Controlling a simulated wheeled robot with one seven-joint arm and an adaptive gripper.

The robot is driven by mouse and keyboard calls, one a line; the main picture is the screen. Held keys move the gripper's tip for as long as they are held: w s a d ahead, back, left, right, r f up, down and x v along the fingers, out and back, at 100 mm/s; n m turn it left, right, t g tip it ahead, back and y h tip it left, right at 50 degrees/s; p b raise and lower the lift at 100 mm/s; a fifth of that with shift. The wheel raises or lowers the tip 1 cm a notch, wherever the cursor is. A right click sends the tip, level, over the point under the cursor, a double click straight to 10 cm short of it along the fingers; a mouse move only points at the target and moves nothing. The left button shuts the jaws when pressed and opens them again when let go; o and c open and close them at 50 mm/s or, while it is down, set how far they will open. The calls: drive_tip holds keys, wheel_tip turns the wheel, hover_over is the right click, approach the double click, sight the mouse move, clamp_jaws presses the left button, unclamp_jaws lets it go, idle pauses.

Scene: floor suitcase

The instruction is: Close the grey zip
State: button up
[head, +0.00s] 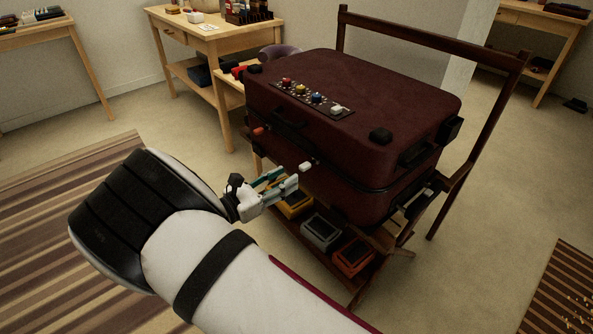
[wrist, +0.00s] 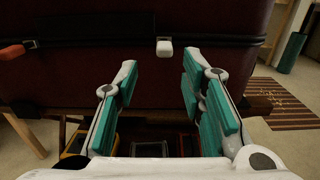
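A dark red suitcase (head: 350,120) lies flat on a wooden stand. A zip line runs around its side. A pale grey zip pull (head: 305,166) sits on the front side; in the wrist view the pull (wrist: 165,48) hangs on the dark zip band, ahead of the gap between my fingers. An orange pull (head: 258,131) sits further left on the same line, and shows at the left edge of the wrist view (wrist: 12,52). My gripper (head: 285,178) is open and empty, with its teal-padded fingers (wrist: 160,78) apart, just short of the suitcase front.
A strip of coloured knobs (head: 312,96) is on the suitcase lid. Yellow, grey (head: 321,232) and orange (head: 354,254) boxes lie on the stand's lower shelf, below my gripper. The stand has a dark wooden rail (head: 430,42) behind. A wooden table (head: 215,42) stands behind left.

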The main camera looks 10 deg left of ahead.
drive_tip(key=shift+v, duration=2.3)
